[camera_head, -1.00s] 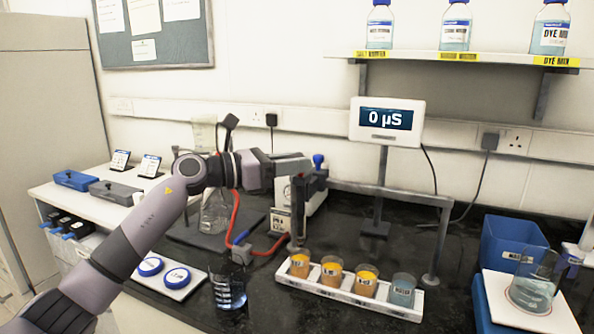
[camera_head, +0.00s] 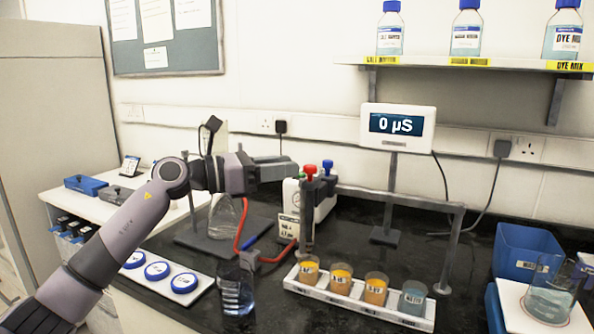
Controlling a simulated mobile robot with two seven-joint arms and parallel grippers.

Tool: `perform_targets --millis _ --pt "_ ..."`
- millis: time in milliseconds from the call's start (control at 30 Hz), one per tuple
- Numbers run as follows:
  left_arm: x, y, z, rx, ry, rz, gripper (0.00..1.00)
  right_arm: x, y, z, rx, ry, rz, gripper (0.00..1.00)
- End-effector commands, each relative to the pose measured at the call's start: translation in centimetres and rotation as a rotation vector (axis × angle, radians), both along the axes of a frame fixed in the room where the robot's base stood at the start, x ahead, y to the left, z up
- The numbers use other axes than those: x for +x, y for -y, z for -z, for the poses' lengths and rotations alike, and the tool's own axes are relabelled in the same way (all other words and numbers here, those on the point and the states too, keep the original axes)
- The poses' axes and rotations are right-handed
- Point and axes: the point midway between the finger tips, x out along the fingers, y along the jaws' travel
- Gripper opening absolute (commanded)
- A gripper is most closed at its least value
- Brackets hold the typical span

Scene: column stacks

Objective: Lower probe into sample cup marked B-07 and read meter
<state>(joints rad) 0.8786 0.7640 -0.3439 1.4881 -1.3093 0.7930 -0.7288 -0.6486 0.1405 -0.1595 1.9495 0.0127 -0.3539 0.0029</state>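My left gripper (camera_head: 284,170) is above the rack, just left of the upright probe (camera_head: 308,218). Its fingers look parted, with nothing seen between them. The dark, slim probe has a red top and reaches down to the leftmost cup; whether its tip is inside the cup cannot be told. The white rack (camera_head: 360,309) holds a row of cups: the leftmost orange cup (camera_head: 309,272), two more orange cups (camera_head: 340,280) (camera_head: 376,290), and a blue-grey cup (camera_head: 412,299) at the right end. Their labels are too small to read. The meter (camera_head: 397,124) shows 0 µS. My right gripper is out of view.
A metal rail (camera_head: 400,197) crosses behind the rack. A blue bin (camera_head: 525,250) and a beaker (camera_head: 552,300) are at the right. Bottles line the shelf (camera_head: 470,62). Dark bench shows between rack and bin.

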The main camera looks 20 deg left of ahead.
Motion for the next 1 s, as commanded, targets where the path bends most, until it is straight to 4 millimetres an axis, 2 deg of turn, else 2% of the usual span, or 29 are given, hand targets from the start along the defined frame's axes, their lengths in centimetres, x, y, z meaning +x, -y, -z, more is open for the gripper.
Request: perform_targets --millis 100,233,1000 --pt "-1.1 -1.2 0.3 0.001 -0.001 -0.001 0.37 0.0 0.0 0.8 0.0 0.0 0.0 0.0" --pt "-1.8 -1.8 0.1 -0.001 -0.001 0.0 0.37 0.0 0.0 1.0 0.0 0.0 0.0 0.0" --pt "-1.9 -2.0 0.0 -0.001 0.001 0.001 0.37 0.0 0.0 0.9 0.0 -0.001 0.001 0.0"
